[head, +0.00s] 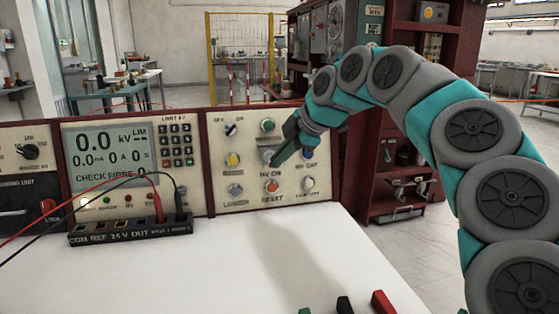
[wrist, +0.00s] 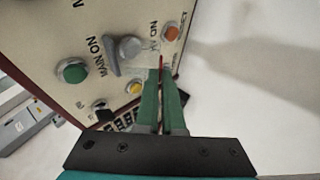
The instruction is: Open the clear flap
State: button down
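On the cream control panel (head: 240,170), a greyish see-through flap (head: 268,141) sits below the green button (head: 267,125) and above HV ON. In the wrist view the flap (wrist: 112,58) is a thin plate beside a grey round button (wrist: 130,48). It seems to stand out from the panel; its exact angle is hard to tell. My gripper (head: 283,153) is in front of the panel, at the right of HV ON. In the wrist view its green fingers (wrist: 162,76) are close together with a narrow slit and hold nothing visible. They look apart from the flap.
An orange reset button (head: 271,187) and several knobs share the panel. Red and black cables run to a black terminal strip (head: 130,230) at the left. The white tabletop (head: 230,260) is mostly bare, with coloured blocks (head: 383,301) at its front edge.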

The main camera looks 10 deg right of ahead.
jog(key=shift+r+g, duration=0.5)
jog(key=shift+g, duration=0.3)
jog(key=shift+r+g, duration=0.2)
jog(key=shift+g, duration=0.2)
